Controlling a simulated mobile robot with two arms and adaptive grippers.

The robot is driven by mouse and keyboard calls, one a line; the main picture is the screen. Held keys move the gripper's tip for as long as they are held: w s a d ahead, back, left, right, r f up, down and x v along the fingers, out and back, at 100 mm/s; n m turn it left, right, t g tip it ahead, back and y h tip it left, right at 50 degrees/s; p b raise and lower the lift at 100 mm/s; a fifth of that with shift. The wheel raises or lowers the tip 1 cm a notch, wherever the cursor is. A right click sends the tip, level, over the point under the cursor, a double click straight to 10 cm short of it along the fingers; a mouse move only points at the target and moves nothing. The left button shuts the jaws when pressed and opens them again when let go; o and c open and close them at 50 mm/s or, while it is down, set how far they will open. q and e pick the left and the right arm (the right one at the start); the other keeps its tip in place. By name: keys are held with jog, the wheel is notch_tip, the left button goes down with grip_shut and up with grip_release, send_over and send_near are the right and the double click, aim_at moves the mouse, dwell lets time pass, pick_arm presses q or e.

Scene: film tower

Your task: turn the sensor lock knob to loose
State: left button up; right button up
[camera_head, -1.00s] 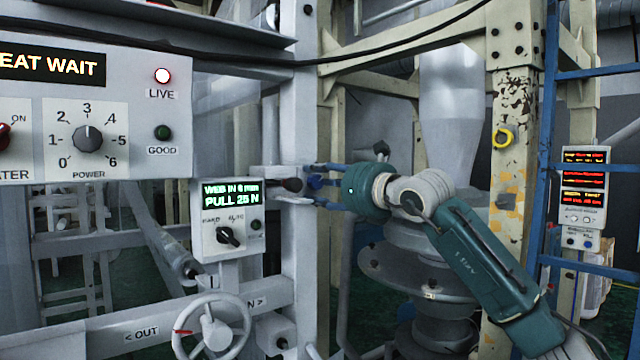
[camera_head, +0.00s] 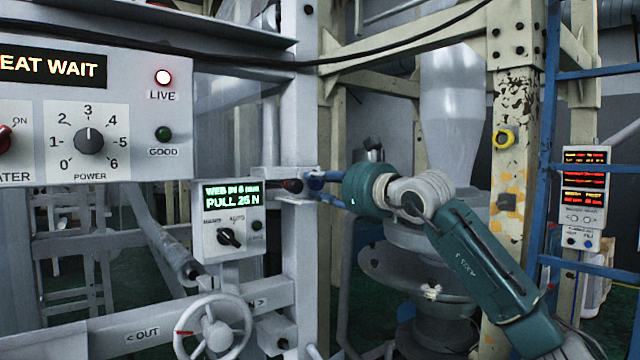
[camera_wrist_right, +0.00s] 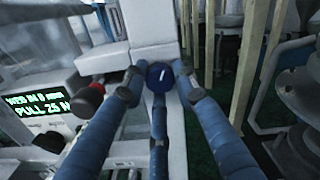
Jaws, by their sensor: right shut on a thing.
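The sensor lock knob (camera_wrist_right: 159,76) is a round blue knob with a short white line, on the side of a pale grey bracket. The line leans slightly right of upright in the right wrist view. My right gripper (camera_wrist_right: 158,84) is shut on it, with its blue fingers around the knob's rim. In the head view the right gripper (camera_head: 318,183) reaches in from the right to the bracket by the grey post, and the fingers partly hide the knob. Any loose or lock lettering cannot be read. My left gripper is not in view.
A control box (camera_head: 227,222) left of the post shows "WEB IN 6 mm" and "PULL 25 N". A dark cylinder with a red end (camera_wrist_right: 90,98) sits close beside the fingers. A handwheel (camera_head: 214,328) is below. A cream column (camera_head: 514,180) and blue ladder (camera_head: 551,150) stand right.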

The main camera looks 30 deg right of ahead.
jog(key=n, duration=0.3)
jog(key=shift+w+f+n+p, duration=0.1)
jog(key=shift+f+n+p, duration=0.15)
jog(key=shift+n+p, duration=0.15)
jog(key=n, duration=0.3)
jog(key=shift+n+p, duration=0.3)
jog(key=shift+p, duration=0.1)
jog(key=n+p, duration=0.1)
jog(key=n, duration=0.5)
jog(key=shift+n+p, duration=0.3)
jog(key=shift+p, duration=0.1)
jog(key=shift+c, duration=0.2)
jog(key=o, duration=1.1)
jog(key=shift+d+r, duration=0.1)
jog(key=shift+o, duration=0.3)
jog(key=shift+d, duration=0.1)
jog(key=shift+r, duration=0.1)
jog(key=shift+s, duration=0.2)
